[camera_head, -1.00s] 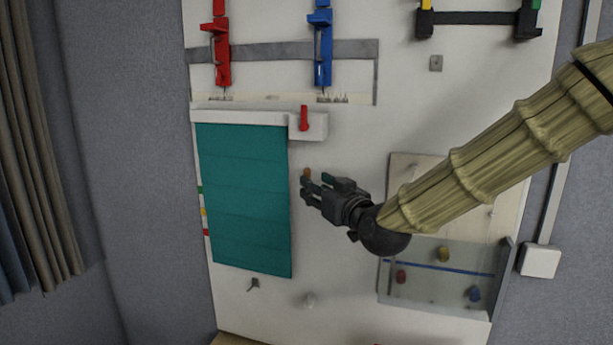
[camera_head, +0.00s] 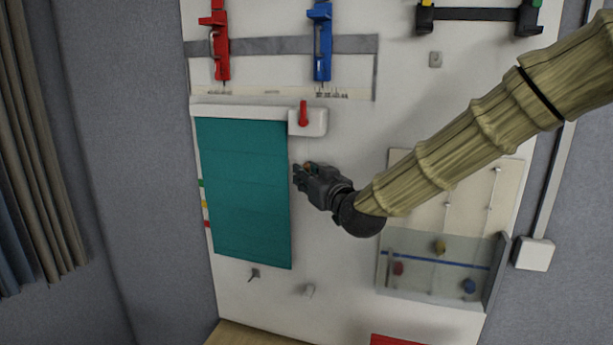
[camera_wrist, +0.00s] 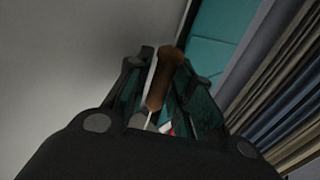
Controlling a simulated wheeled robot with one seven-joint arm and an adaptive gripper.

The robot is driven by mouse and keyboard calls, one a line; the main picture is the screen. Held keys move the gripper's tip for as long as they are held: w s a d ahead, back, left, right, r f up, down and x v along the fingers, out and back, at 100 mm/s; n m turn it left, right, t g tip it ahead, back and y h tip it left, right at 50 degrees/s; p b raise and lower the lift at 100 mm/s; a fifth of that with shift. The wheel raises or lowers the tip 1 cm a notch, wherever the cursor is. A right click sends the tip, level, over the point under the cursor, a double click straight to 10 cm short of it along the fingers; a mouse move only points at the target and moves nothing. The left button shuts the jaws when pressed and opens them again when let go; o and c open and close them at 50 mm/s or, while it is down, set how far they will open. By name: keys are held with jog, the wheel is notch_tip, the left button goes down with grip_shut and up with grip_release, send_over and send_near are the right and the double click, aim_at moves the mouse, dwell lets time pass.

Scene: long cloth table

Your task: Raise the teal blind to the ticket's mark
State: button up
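The teal blind (camera_head: 243,190) hangs from a white headrail (camera_head: 240,112), its lower edge well below the coloured marks at its left. These marks are green (camera_head: 201,183), yellow (camera_head: 204,204) and red (camera_head: 207,224). A red lever (camera_head: 303,112) stands upright on the white box (camera_head: 318,124) at the rail's right end. My gripper (camera_head: 298,175) is beside the blind's right edge, below that box. In the wrist view its fingers converge on a brown pull (camera_wrist: 166,75) with a pale cord, and appear shut on it. No ticket can be made out.
Red (camera_head: 220,50) and blue (camera_head: 322,45) fixtures hang above the blind. A clear-fronted box (camera_head: 430,285) with coloured knobs is at lower right. A small hook (camera_head: 254,274) is below the blind. Curtains (camera_head: 35,150) hang at far left.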

grip_shut()
jog(key=shift+f, duration=0.1)
notch_tip(320, 180, down, 23)
jog(key=b, duration=1.8)
jog(key=o, duration=0.6)
grip_release()
jog(key=shift+r, duration=0.2)
jog(key=shift+c, duration=0.2)
jog(key=shift+s, duration=0.1)
jog(key=v, duration=1.2)
